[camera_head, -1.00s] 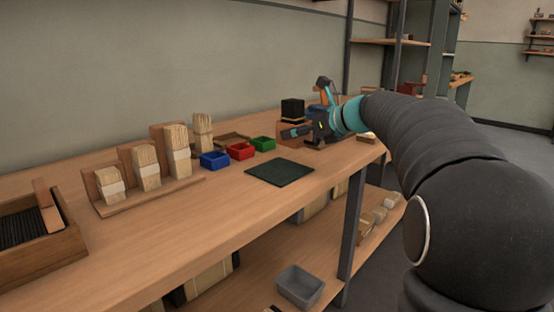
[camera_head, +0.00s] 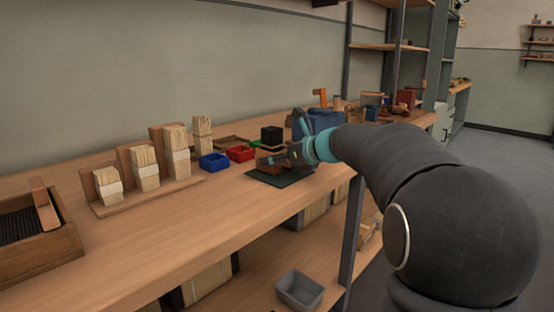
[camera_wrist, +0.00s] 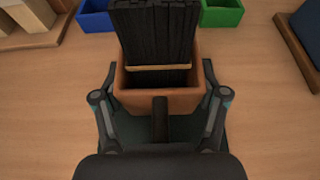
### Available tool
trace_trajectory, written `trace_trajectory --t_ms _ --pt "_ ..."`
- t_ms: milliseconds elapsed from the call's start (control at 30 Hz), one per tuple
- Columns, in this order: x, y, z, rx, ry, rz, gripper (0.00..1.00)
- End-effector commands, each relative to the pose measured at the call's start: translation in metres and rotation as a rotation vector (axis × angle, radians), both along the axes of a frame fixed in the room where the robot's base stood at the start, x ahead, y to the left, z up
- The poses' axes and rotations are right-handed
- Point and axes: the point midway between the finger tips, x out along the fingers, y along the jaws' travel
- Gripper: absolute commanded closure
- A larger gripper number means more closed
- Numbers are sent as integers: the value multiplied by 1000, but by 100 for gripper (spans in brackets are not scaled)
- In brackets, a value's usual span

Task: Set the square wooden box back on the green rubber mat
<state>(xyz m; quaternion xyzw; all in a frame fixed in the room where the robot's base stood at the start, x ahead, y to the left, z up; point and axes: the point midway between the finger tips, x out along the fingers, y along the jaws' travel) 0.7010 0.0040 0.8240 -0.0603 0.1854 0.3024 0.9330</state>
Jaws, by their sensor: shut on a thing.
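The square wooden box (camera_head: 267,161) is brown, with a bundle of black bristles (camera_head: 272,136) standing in it. My gripper (camera_head: 287,157) is shut on the box. In the wrist view my gripper's fingers (camera_wrist: 160,84) lie along the left and right walls of the box (camera_wrist: 186,100), and a tan band crosses the bristles. The dark green mat (camera_head: 283,180) lies flat under the box and my gripper, and part of it shows in the wrist view (camera_wrist: 186,130). I cannot tell whether the box touches the mat or hangs just above it.
A blue bin (camera_head: 214,162), a red bin (camera_head: 240,153) and a partly hidden green bin (camera_head: 256,143) stand behind and left of the mat. A stand with pale bristle bundles (camera_head: 146,170) is further left. A blue case (camera_head: 322,122) stands behind my gripper. The table's front is clear.

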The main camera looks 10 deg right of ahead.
Motion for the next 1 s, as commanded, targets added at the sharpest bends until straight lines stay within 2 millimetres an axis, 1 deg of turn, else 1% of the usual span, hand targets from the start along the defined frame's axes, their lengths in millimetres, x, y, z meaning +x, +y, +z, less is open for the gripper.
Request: trace_trajectory --t_ms 167,200,267,300,600,700,867,1000 --pt "0 0 -3 0 0 0 68" --pt "0 0 -3 0 0 0 23" --pt "0 0 -3 0 0 0 8" --pt "0 0 -3 -1 1 0 3" --pt "0 0 -2 0 0 0 3" --pt "0 0 2 -1 -1 0 3" --pt "-15 -12 9 0 -1 -2 3" --pt "-35 -27 20 -2 -1 -3 3"
